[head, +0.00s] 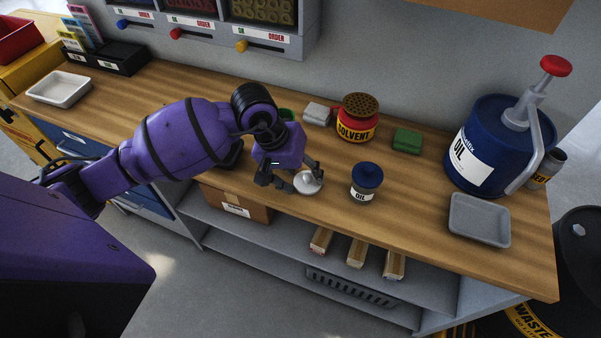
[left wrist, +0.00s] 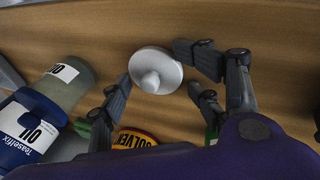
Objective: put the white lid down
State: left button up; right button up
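The white lid (head: 308,183) is a round disc with a knob on top. It appears to lie flat, knob up, on the wooden workbench (head: 420,205) near the front edge, left of the small oil jar. It also shows in the left wrist view (left wrist: 156,70), with the knob facing the camera. My left gripper (head: 296,180) is low over the bench with its fingers spread around the lid. In the left wrist view the fingers (left wrist: 158,72) stand around the rim with small gaps, and none is closed on the knob. My right gripper is not in view.
A small blue-topped oil jar (head: 366,183) stands just right of the lid. Behind are a solvent can (head: 357,128), a green block (head: 407,140) and a light block (head: 317,114). A blue oil pump can (head: 484,150) and grey tray (head: 479,222) are at right. A white tray (head: 59,88) sits far left.

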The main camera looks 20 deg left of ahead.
pick_arm(q)
jog(key=shift+s, duration=0.1)
jog(key=shift+r, duration=0.25)
jog(key=shift+d+r+p, duration=0.1)
jog(key=shift+r+p, duration=0.4)
jog(key=shift+r, duration=0.05)
jog(key=v, duration=1.2)
jog(key=shift+b, duration=0.35)
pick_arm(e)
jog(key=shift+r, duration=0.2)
pick_arm(q)
jog(key=shift+f, duration=0.1)
